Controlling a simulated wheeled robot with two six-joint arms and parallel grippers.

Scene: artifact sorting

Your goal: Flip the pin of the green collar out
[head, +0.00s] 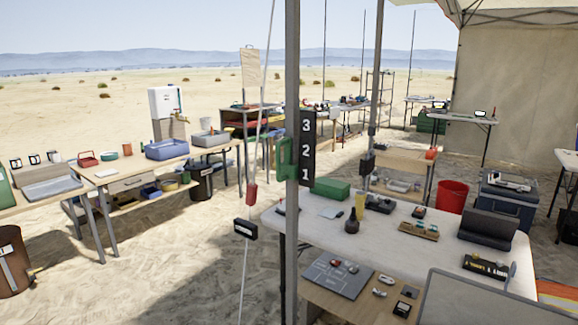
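A green collar (286,158) sits on a grey upright pole (292,70) near the middle of the head view, and bulges out to the pole's left side. Its pin is too small to make out, so I cannot tell whether it is in or out. Neither my left nor my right gripper is in view.
A black board numbered 3, 2, 1 (306,147) stands just right of the pole. A white table (300,213) with tools and a green box (332,188) fills the right front. A thin slanted pole with a red piece (251,194) stands left. Open sand (175,255) lies front left.

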